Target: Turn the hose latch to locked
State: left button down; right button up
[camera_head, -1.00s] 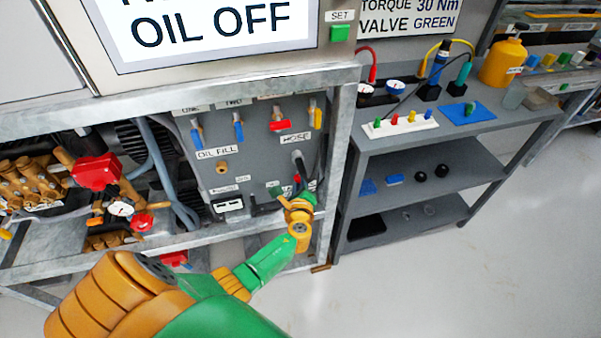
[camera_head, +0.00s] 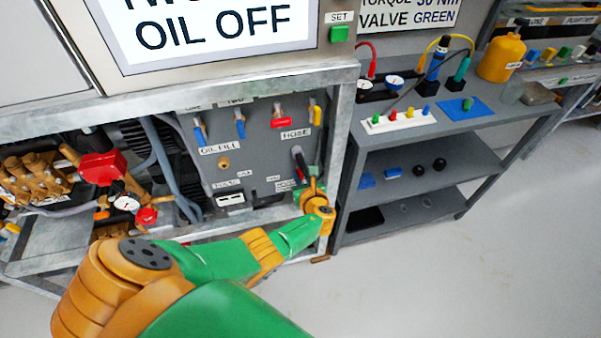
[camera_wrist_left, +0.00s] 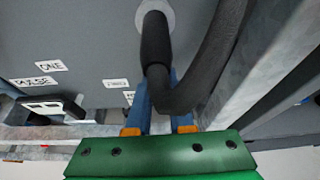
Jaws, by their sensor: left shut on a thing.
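The hose port (camera_head: 297,152) is on the grey panel under the HOSE label. A black hose end (camera_wrist_left: 156,42) comes out of a round grey collar in the left wrist view, and a thick black hose (camera_wrist_left: 215,60) bends away to the right. My left gripper (camera_head: 308,186) is at the panel's lower right corner, just below the port. In the left wrist view its blue fingers (camera_wrist_left: 164,105) stand either side of the lower black hose end, shut on it. I cannot make out the latch separately or its position. My right gripper is not in view.
The metal frame post (camera_head: 340,140) stands close to the right of my left gripper. A lower frame rail runs below it. Several coloured valves and a white-framed socket (camera_head: 230,199) share the panel. A grey shelf unit (camera_head: 420,160) stands further right.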

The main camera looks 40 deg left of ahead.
aim_at(301, 176)
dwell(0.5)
pick_arm(q)
jog(key=c, duration=0.8)
grip_release()
jog(key=shift+s+d+r, duration=0.1)
jog(key=shift+r, duration=0.05)
jog(key=p+v, duration=0.4)
jog(key=v, duration=0.2)
jog(key=shift+d+r, duration=0.1)
jog(key=shift+r, duration=0.05)
jog(key=shift+s+d, duration=0.2)
